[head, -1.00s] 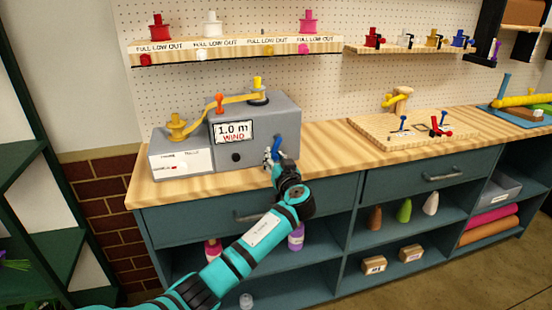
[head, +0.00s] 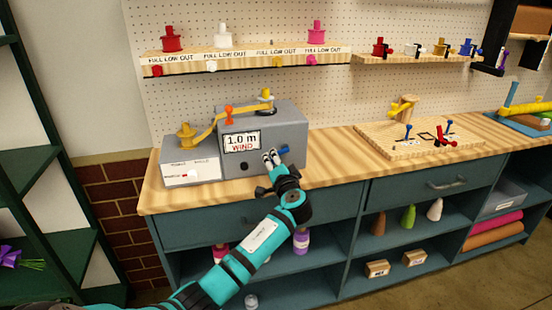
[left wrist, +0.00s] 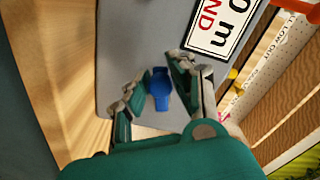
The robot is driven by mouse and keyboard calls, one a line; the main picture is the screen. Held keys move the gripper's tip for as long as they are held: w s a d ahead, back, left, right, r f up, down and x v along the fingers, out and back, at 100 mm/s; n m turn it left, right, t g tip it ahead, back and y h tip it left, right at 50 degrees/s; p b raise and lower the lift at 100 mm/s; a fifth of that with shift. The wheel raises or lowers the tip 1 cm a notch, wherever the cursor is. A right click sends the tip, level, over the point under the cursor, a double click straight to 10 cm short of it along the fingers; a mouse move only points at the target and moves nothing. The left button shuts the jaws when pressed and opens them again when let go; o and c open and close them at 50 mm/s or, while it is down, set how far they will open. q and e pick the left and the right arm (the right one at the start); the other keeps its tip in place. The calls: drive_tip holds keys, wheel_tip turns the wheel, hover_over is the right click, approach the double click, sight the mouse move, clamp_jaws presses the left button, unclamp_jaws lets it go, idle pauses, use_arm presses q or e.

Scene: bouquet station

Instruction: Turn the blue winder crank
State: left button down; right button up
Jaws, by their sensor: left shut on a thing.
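The grey winder (head: 285,125) stands on the wooden counter. Its screen (head: 241,142) reads "1.0 m WIND". The blue crank (head: 284,150) is on the winder's front, right of the screen, and points to the right. My left gripper (head: 271,157) is at the front of the winder beside the crank. In the left wrist view, the blue crank (left wrist: 160,88) lies between the two fingers of my left gripper (left wrist: 158,68), which is shut on it. The exact contact is hard to see. My right gripper is not in view.
A shelf (head: 240,60) with coloured spools hangs above. A wooden board (head: 405,143) with red and blue tools lies to the right. The counter between is clear.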

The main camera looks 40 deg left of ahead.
use_arm(q)
wheel_tip(320, 180, up, 3)
drive_tip(key=m+p, duration=0.3)
drive_tip(key=m, duration=0.1)
drive_tip(key=shift+a+r, duration=0.1)
drive_tip(key=shift+r, duration=0.05)
drive_tip(key=shift+r+m+p, duration=0.35)
drive_tip(key=shift+m+p, duration=0.6)
drive_tip(key=shift+m, duration=0.25)
drive_tip(key=shift+w+r+m+p, duration=0.1)
drive_tip(key=shift+m+p, duration=0.3)
drive_tip(key=shift+m, duration=0.2)
drive_tip(key=shift+d, duration=0.2)
drive_tip(key=c, duration=1.1)
unclamp_jaws()
drive_tip(key=shift+w+d+f, duration=0.1)
drive_tip(key=shift+f, duration=0.2)
drive_tip(key=shift+c, duration=0.2)
drive_tip(key=v, duration=1.2)
